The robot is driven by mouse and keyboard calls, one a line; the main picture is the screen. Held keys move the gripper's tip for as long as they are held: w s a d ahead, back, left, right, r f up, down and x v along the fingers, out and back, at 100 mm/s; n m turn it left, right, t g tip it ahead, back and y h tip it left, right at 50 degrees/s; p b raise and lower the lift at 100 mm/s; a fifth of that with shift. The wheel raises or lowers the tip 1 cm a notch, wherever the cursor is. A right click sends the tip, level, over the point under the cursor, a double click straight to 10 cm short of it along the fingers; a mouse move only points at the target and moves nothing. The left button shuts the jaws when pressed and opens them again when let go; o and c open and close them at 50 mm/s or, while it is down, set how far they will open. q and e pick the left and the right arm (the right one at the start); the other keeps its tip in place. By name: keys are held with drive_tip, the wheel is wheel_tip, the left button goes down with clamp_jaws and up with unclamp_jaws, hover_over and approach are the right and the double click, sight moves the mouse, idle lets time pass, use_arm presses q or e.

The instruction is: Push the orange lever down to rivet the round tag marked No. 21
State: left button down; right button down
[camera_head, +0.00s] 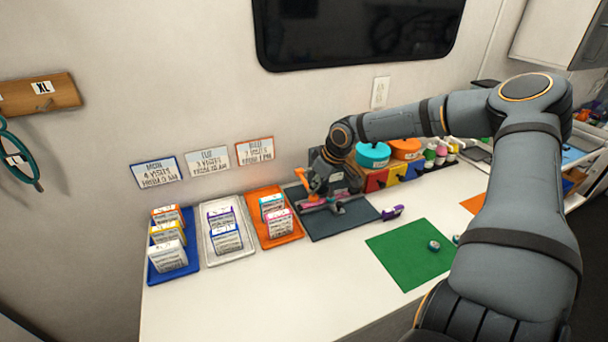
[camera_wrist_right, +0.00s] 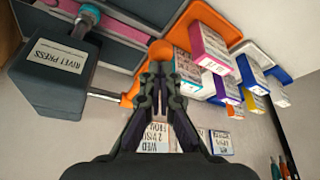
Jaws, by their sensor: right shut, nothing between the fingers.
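The rivet press (camera_wrist_right: 55,78) is a dark block labelled "RIVET PRESS" in the right wrist view. Its orange lever (camera_wrist_right: 162,50) ends in a round knob, right at my fingertips. In the head view the lever (camera_head: 301,178) stands raised at a tilt over the press on a dark mat. My right gripper (camera_wrist_right: 160,68) is shut and empty, its tips at the knob; I cannot tell if they touch. It also shows in the head view (camera_head: 319,186), partly dark. A pink strip (camera_head: 312,206) lies at the press. No tag marked No. 21 is readable. My left gripper is not in view.
Blue (camera_head: 158,275), white (camera_head: 211,256) and orange (camera_head: 293,236) trays with cards stand left of the dark mat (camera_head: 352,218). A purple item (camera_head: 392,212) and a green mat (camera_head: 405,267) with a small round item (camera_head: 434,245) lie right. The front counter is clear.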

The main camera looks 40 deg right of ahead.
drive_tip(key=shift+s, duration=0.1)
wheel_tip(320, 180, up, 13)
drive_tip(key=p, duration=1)
drive_tip(key=shift+f, duration=0.1)
idle(0.4)
